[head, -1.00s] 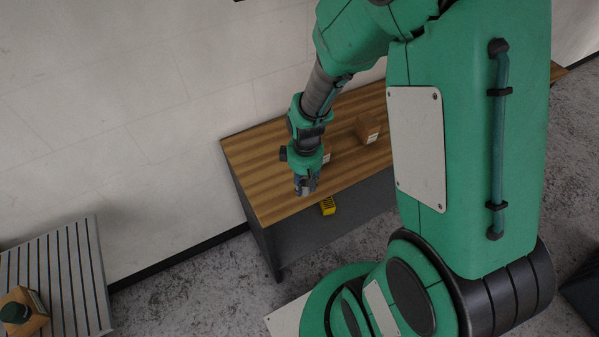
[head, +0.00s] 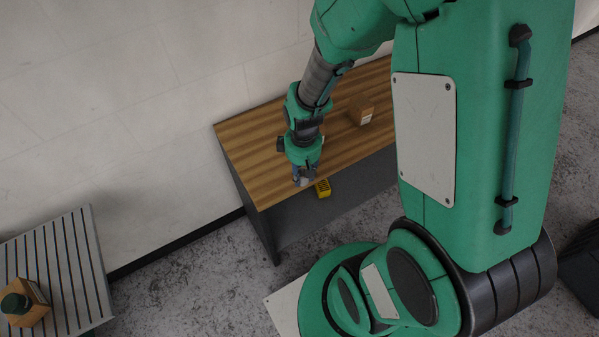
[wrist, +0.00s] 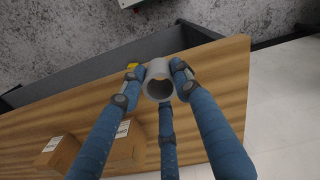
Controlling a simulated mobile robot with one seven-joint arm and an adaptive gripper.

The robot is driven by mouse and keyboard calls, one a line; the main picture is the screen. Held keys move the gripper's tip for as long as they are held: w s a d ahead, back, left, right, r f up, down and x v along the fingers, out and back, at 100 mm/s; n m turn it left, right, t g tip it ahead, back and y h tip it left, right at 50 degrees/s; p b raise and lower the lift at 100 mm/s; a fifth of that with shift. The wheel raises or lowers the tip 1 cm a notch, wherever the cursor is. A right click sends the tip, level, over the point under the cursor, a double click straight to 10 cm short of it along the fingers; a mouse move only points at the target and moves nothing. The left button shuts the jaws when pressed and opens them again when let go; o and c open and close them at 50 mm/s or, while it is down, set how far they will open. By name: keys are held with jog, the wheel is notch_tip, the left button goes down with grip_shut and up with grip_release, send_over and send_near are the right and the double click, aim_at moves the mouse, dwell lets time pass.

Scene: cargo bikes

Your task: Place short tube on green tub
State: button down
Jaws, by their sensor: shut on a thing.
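The short tube (wrist: 158,82) is a grey hollow cylinder. In the wrist view it sits between the blue fingers of my gripper (wrist: 159,76), which are shut on it, with its open end facing the camera. In the head view my gripper (head: 303,178) is at the front edge of the wooden table, and the tube shows only as a small grey patch. A dark green round thing (head: 14,303), which looks like the green tub, sits on a brown box at the far lower left, well away from my gripper.
The brown box (head: 30,312) stands on a grey slatted table (head: 62,255). The wooden table (head: 250,135) carries a cardboard box (head: 361,110); the wrist view shows two boxes, one nearer (wrist: 125,148). A yellow thing (head: 323,188) is by the table front. Bare floor separates the tables.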

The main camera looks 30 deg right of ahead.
jog(key=shift+w+a, duration=0.1)
dwell(0.5)
jog(key=w+a+r+n+p, duration=0.25)
jog(key=w+a, duration=0.45)
jog(key=a, duration=0.5)
jog(key=w+a+r+n+p, duration=0.1)
jog(key=w+a+r+n, duration=0.4)
jog(key=a, duration=0.7)
jog(key=a+n+p, duration=0.2)
jog(key=a+n, duration=0.1)
jog(key=a, duration=1.8)
jog(key=s+a+r+n+p, duration=0.1)
jog(key=s+a, duration=0.4)
jog(key=a, duration=0.4)
jog(key=s+a+r+n+p, duration=0.1)
jog(key=s+a, duration=0.4)
jog(key=a, duration=0.5)
jog(key=s+a+r+n+p, duration=0.1)
jog(key=s+a+n, duration=0.2)
jog(key=s+a, duration=0.3)
jog(key=a, duration=0.4)
jog(key=shift+a+r, duration=0.25)
jog(key=shift+r, duration=0.15)
jog(key=shift+a+p, duration=0.1)
jog(key=shift+p, duration=0.2)
